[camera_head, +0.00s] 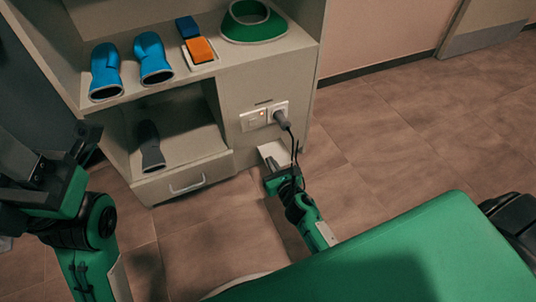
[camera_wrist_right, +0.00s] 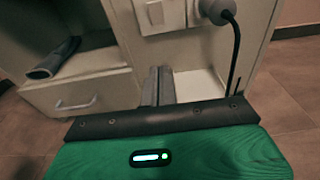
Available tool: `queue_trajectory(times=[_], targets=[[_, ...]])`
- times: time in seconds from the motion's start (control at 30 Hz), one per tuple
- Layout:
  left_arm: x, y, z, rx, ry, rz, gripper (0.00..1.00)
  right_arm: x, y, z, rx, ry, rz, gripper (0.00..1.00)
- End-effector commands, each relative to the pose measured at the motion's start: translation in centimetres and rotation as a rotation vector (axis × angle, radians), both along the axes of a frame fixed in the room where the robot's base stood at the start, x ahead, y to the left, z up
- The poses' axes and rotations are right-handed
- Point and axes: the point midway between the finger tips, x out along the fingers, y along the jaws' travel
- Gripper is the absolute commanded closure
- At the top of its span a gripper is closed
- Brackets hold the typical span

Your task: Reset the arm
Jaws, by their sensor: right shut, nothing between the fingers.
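My right arm reaches forward in the head view, and its gripper (camera_head: 271,163) is in front of the lower right part of the cabinet. In the right wrist view the fingers (camera_wrist_right: 159,84) are together with nothing between them. A plug (camera_head: 281,118) with a dark cable sits in the wall socket (camera_head: 265,115) just above the gripper; the gripper is apart from it. My left arm shows at the left edge of the head view, with its gripper (camera_head: 62,165) dark and partly cut off; I cannot tell its jaw state.
Floor at right is clear.

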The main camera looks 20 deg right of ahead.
Motion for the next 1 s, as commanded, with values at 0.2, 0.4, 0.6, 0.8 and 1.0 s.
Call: queue_trajectory(times=[0.2, 0.4, 0.6, 0.8, 1.0], targets=[[0.1, 0.0, -0.1, 0.002, 0.005, 0.003, 0.48, -0.4, 0.0, 0.0, -0.001, 0.000, 0.000, 1.00], [0.1, 0.0, -0.1, 0.002, 0.003, 0.002, 0.48, -0.4, -0.1, 0.0, -0.001, 0.000, -0.001, 1.00], [0.0, 0.0, 0.1, 0.004, -0.003, 0.003, 0.48, -0.4, 0.0, 0.0, -0.001, 0.000, 0.000, 1.00], [0.3, 0.1, 0.2, 0.005, 0.009, 0.010, 0.48, -0.3, 1.1, 3.0, 0.139, -0.047, 0.031, 1.00], [1.0, 0.7, 0.1, 0.001, 0.054, 0.029, 0.48, -1.1, 5.2, 14.3, 0.680, -0.184, 0.204, 1.00]])
